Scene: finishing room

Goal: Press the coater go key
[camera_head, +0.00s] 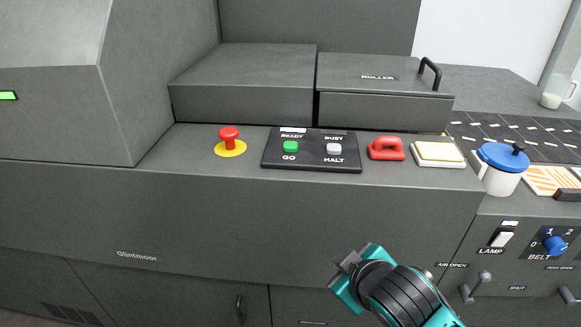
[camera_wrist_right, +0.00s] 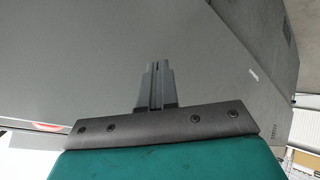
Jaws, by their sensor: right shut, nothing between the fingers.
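The coater go key is a green button (camera_head: 290,147) marked GO on a black control panel (camera_head: 311,164) on the machine's grey ledge. My left gripper is not in view.
A red mushroom knob (camera_head: 229,138) on a yellow disc stands left of the panel. A red handle (camera_head: 386,148), a cream block (camera_head: 438,153) and a blue-lidded pot (camera_head: 500,170) stand to its right. Levers (camera_head: 475,287) project from the lower right front.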

